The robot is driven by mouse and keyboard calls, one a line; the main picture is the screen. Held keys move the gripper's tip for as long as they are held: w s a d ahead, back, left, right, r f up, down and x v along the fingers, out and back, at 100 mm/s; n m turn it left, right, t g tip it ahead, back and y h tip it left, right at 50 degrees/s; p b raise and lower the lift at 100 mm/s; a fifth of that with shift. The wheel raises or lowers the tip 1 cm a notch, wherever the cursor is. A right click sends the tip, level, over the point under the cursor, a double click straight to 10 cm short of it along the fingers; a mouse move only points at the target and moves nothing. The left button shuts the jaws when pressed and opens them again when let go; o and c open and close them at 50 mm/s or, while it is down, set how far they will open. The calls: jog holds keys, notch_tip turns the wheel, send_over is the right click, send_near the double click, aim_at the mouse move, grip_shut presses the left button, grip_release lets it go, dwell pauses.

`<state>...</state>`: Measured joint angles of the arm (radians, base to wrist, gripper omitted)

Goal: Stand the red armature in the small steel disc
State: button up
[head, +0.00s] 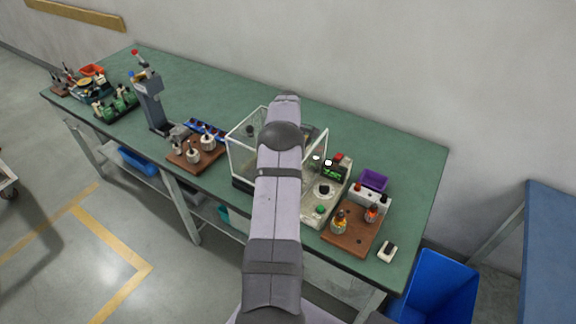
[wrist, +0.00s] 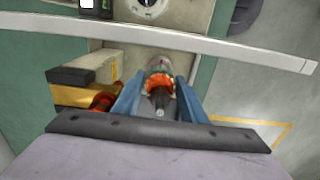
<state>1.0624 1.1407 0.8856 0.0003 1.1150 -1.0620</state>
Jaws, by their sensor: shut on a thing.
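In the wrist view my gripper (wrist: 157,84) has its two blue fingers shut on the red armature (wrist: 160,82). Its orange-red winding sits between the fingertips, with the dark end and shaft pointing toward the camera. A grey round surface shows just beyond the armature; I cannot tell whether it is the small steel disc or whether the armature touches it. In the head view my arm hides the gripper and the held armature.
A pale bar (wrist: 190,42) crosses the wrist view just beyond the gripper. A clear-walled guard (head: 240,150) stands behind my arm. A machine with a dial (head: 324,189) and a brown board (head: 345,238) with armatures are to the right. Another brown board (head: 190,163) is left.

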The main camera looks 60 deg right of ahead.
jog(key=shift+f+b, duration=0.3)
jog(key=shift+f, duration=0.15)
dwell(0.4)
jog(key=o, duration=1.4)
jog(key=shift+r, duration=0.1)
jog(key=shift+a, duration=0.1)
jog(key=shift+d+r, duration=0.1)
jog(key=shift+d, duration=0.1)
